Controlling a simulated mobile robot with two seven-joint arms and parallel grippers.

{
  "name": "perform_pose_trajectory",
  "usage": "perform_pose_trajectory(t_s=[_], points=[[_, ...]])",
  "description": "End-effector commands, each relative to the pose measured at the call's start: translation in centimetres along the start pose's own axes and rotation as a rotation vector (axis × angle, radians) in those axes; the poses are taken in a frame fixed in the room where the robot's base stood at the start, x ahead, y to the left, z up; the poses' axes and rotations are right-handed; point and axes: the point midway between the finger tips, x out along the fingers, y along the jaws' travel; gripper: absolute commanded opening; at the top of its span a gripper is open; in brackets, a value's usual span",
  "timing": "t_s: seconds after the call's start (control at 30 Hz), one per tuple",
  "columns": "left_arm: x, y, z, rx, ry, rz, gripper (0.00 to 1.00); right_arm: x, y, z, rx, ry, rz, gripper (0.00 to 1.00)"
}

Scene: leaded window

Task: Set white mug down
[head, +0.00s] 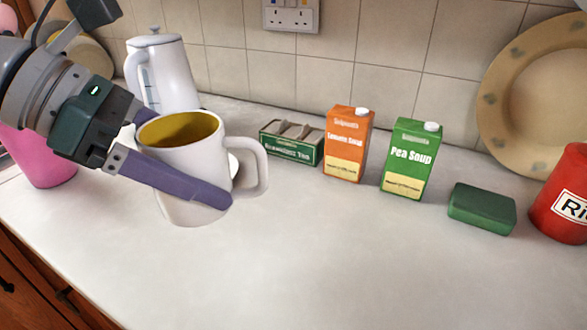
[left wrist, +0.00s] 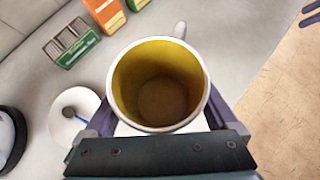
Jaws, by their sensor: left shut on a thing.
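The white mug (head: 190,185) has a yellow inside and a handle on its right in the head view. It is upright or nearly so above the counter's left part. My left gripper (head: 180,160) is shut on it, with purple fingers around opposite sides of its body. In the left wrist view I look down into the mug (left wrist: 160,85), and it looks empty. I cannot tell whether its base touches the counter. Purple tips, which look like my right gripper (left wrist: 311,13), show at the upper right edge of the left wrist view, partly cut off.
On the white counter (head: 330,255), a white jug (head: 168,75) stands behind the mug. A tea box (head: 291,143), orange carton (head: 348,145), green carton (head: 410,160), green block (head: 482,208) and red tin (head: 562,195) run rightward. The front middle is clear.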

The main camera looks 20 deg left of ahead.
Motion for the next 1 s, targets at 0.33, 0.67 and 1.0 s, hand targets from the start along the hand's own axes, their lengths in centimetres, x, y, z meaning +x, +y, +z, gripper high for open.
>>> perform_pose_trajectory(t_s=[0.33, 0.67, 1.0], points=[[4.7, 0.1, -5.2, 0.0, -0.004, 0.001, 0.0, 0.9, 0.0, 0.3, 0.0, 0.0, 0.0, 0.5], [7.4, 0.1, -8.1, -0.001, -0.003, 0.001, 0.0, 1.8, -0.1, 0.6, 0.0, -0.001, 0.0, 0.5], [7.6, 0.1, -8.3, 0.002, -0.003, 0.001, 0.0, 2.0, 0.0, 0.7, -0.002, -0.001, 0.001, 0.5]])
